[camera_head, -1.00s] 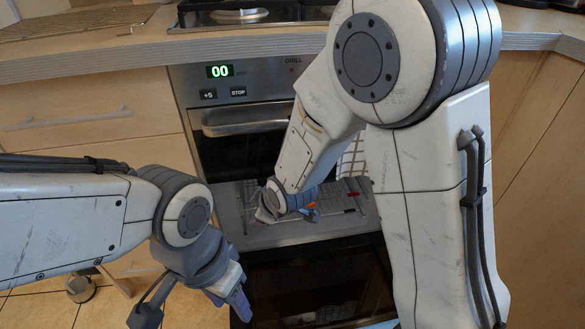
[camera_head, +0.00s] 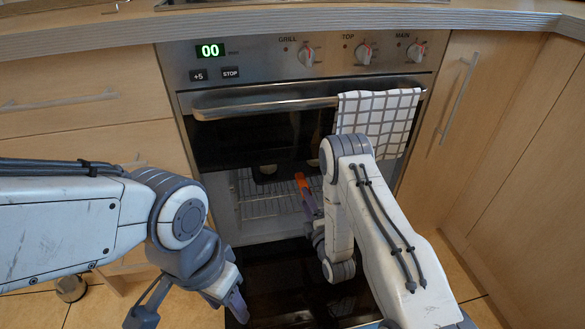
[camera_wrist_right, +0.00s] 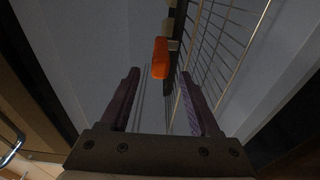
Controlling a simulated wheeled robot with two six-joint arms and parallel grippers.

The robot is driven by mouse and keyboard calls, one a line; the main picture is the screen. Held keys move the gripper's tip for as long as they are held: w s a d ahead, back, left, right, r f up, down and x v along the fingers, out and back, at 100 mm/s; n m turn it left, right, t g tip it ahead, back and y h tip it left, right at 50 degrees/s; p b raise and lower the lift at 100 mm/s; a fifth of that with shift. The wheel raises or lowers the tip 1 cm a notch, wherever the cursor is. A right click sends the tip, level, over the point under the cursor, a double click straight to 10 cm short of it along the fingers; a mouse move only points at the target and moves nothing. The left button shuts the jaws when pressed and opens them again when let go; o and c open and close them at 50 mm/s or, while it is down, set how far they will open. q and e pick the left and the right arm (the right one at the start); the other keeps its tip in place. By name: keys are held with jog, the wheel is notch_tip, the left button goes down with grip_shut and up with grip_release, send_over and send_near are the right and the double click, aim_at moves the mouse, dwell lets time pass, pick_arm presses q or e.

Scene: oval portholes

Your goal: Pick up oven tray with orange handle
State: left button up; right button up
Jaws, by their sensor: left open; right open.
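The orange handle (camera_head: 304,188) stands out in front of the oven opening, and a dark tray (camera_head: 270,172) with round hollows or items shows behind it. In the right wrist view the orange handle (camera_wrist_right: 160,58) appears just beyond the fingertips, between the two purple fingers, attached to a dark bar. My right gripper (camera_wrist_right: 157,82) is open and empty, with no finger seen gripping the handle. In the head view it is partly hidden by its own arm beside the handle. My left gripper (camera_head: 236,303) is open and empty, low at the left of the lowered door.
The oven door (camera_head: 275,275) lies lowered, its dark glass facing up. Wire racks (camera_head: 258,205) sit inside the oven. A checked towel (camera_head: 375,120) hangs on the oven handle (camera_head: 260,104). Wooden cupboards (camera_head: 85,95) flank the oven.

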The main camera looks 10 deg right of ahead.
aim_at(300, 183)
jog(key=w, duration=0.3)
jog(key=shift+w+a+b, duration=0.1)
jog(key=shift+a+b, duration=0.1)
jog(key=shift+b, duration=0.2)
jog(key=w+b, duration=0.1)
jog(key=w, duration=0.1)
jog(key=w+b, duration=0.1)
jog(key=w, duration=0.1)
jog(key=shift+w+d+f+b, duration=0.1)
jog(key=shift+d+f+b, duration=0.1)
jog(key=shift+b, duration=0.2)
jog(key=shift+w+a+r, duration=0.1)
jog(key=shift+w+r, duration=0.1)
jog(key=shift+w, duration=0.35)
grip_shut()
jog(key=shift+r, duration=0.15)
